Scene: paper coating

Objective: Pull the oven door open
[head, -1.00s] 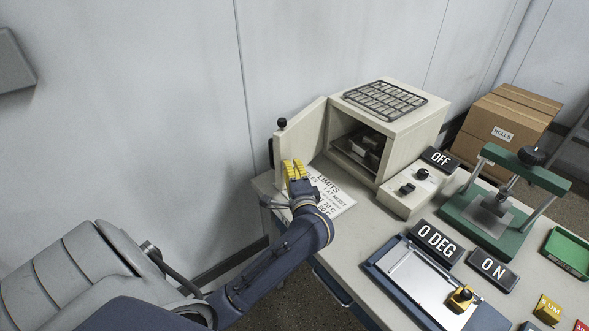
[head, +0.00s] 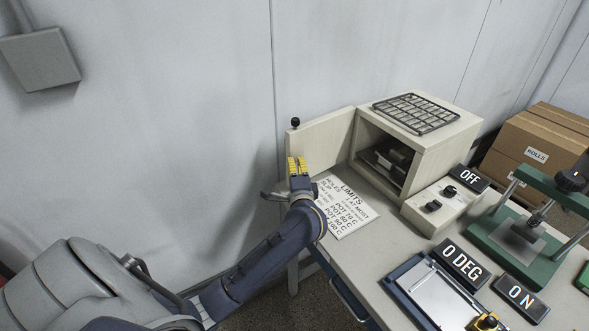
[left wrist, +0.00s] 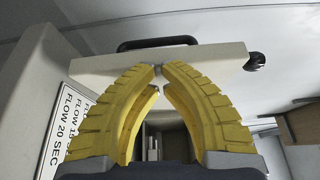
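The beige oven (head: 447,153) stands on the bench with its front open and dark inside. Its door (head: 325,138) is swung wide out to the left, with a black knob (head: 295,122) at its upper outer corner. My left gripper (head: 298,164) is in front of the door's inner face near its free end. In the left wrist view, the yellow fingers (left wrist: 160,70) converge with tips almost meeting and nothing clear between them. The door (left wrist: 105,65) spans behind the tips there, with a black bar handle (left wrist: 158,42) beyond it. My right gripper is not in view.
A limits sheet (head: 345,207) lies on the bench below the door. A control box (head: 440,205) with an OFF sign (head: 470,178), a green press (head: 515,240) and a blue-framed plate (head: 425,290) stand to the right. The wall is behind the door.

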